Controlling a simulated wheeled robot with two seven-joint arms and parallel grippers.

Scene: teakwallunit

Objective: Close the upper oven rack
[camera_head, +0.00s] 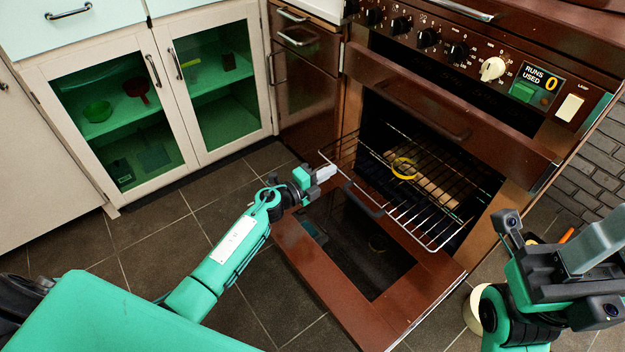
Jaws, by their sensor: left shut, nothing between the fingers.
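The oven (510,200) stands at the right with its brown door (440,272) folded down open. A wire oven rack (437,240) is slid out of the cavity over the open door. A yellow ring (404,168) shows at the rack, and tan roll-shaped things (436,190) show at or below its wires; I cannot tell which level they lie on. My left gripper (325,173) is shut and empty beside the rack's front left corner; I cannot tell whether it touches. My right gripper (560,258) is at the far right, apart from the rack, its fingers unclear.
A brown panel with a handle (440,118) is above the oven opening, under the knobs (492,69). Cream cabinets with glass doors (120,120) stand at the left. Tiled floor (150,235) is clear between them and the door. A pale round object (476,308) is partly hidden near my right arm.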

